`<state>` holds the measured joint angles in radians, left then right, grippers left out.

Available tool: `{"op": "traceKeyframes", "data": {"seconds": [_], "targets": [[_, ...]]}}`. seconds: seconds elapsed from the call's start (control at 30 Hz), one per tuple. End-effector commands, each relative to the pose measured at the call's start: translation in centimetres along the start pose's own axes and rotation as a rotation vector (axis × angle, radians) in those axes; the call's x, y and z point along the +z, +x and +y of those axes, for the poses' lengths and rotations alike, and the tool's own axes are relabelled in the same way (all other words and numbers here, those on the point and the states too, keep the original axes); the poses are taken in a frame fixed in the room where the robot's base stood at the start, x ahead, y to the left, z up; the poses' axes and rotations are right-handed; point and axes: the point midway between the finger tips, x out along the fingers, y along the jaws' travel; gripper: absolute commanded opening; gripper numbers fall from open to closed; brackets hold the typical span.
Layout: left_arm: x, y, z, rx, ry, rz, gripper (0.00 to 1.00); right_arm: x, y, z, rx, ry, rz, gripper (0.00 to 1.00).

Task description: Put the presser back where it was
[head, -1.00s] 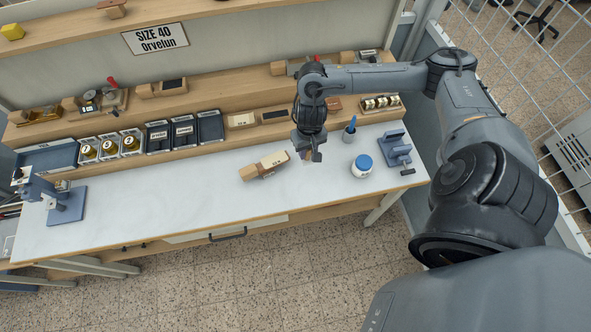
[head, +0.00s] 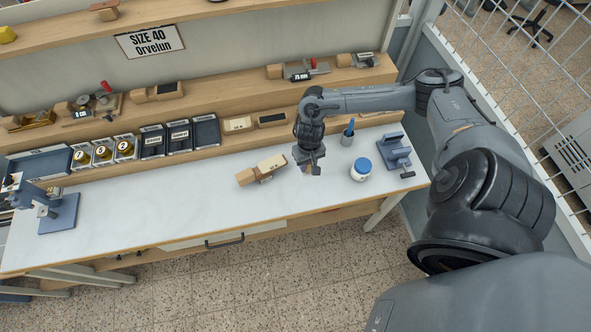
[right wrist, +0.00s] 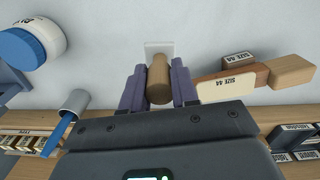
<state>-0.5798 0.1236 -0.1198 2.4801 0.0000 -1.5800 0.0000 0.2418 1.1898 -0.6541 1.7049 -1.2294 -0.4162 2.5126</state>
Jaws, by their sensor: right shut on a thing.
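The presser shows best in the right wrist view, as a brown wooden cylinder handle (right wrist: 159,80) with a pale, flat base (right wrist: 158,48) beyond it. My right gripper (right wrist: 158,88) is shut on the handle, one purple-grey finger on each side. In the head view, my right gripper (head: 308,158) is over the white tabletop, between the wooden size block and the blue-lidded jar. Only a small brownish part of the presser (head: 316,170) shows there. I cannot tell whether its base touches the table. My left gripper is not in view.
The wooden block marked SIZE 44 (right wrist: 238,83) lies close by. The blue-lidded jar (head: 361,170), a grey cup (head: 347,138) with a blue-handled tool and a blue-grey stand (head: 395,152) are to the right. The tabletop (head: 150,205) left of the block is mostly clear.

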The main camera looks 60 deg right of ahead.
Motion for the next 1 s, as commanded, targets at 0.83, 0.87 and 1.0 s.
{"op": "traceKeyframes", "data": {"seconds": [0.83, 0.87, 1.0], "targets": [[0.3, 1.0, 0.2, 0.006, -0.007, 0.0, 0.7, -2.9, 6.5, -3.3, 0.001, 0.001, 0.0, 0.0], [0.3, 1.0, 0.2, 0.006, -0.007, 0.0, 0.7, -2.9, 6.6, -3.2, 0.001, 0.001, 0.0, 0.0], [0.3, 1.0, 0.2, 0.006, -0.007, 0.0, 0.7, -2.9, 6.6, -3.3, 0.001, 0.0, 0.001, 0.0]]}}
